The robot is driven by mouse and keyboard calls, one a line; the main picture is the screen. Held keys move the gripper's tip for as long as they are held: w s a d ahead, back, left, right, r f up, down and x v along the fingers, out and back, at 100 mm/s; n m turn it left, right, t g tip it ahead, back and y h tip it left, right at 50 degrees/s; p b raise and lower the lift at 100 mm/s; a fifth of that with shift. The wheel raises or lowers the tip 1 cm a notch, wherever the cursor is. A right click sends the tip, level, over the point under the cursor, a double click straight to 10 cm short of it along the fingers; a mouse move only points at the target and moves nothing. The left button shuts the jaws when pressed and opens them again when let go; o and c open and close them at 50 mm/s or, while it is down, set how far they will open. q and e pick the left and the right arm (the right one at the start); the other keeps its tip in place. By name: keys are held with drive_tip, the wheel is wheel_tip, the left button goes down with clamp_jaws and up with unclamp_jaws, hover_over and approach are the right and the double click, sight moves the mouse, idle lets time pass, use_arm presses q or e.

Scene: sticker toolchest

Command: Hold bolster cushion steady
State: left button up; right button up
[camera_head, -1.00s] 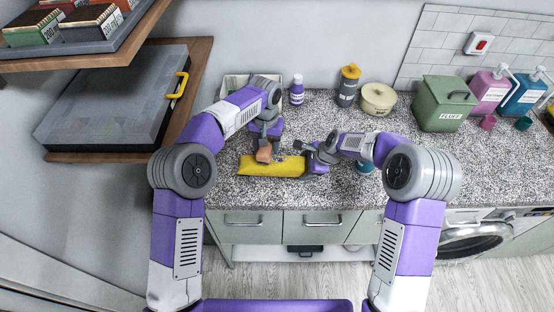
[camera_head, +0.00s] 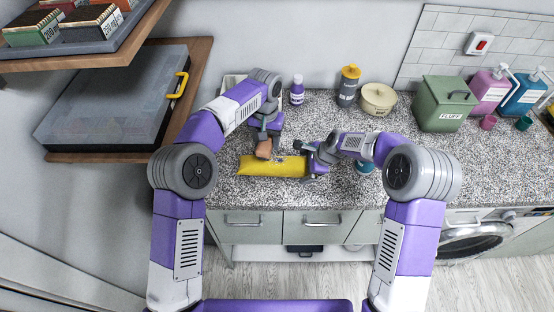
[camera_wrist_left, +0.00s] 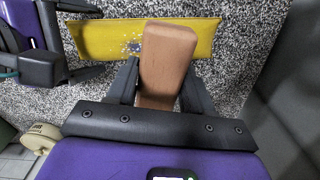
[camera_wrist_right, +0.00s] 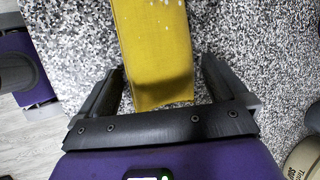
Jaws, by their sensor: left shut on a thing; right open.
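The yellow bolster cushion (camera_head: 272,167) lies on the speckled counter; it also shows in the left wrist view (camera_wrist_left: 95,38) and the right wrist view (camera_wrist_right: 155,45). A patch of white and blue specks shows on it near the block. My left gripper (camera_head: 264,140) is shut on a brown block (camera_wrist_left: 166,62), held over the middle of the cushion; whether the block touches it I cannot tell. My right gripper (camera_wrist_right: 163,75) is open at the cushion's right end, with one finger on each side and gaps between.
Behind stand a purple bottle (camera_head: 297,90), a grey bottle with a yellow cap (camera_head: 347,88), a cream pot (camera_head: 377,99) and a green FLUFF bin (camera_head: 444,105). A white tray is partly hidden behind my left arm. The counter front edge is close below the cushion.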

drive_tip(key=v, duration=1.2)
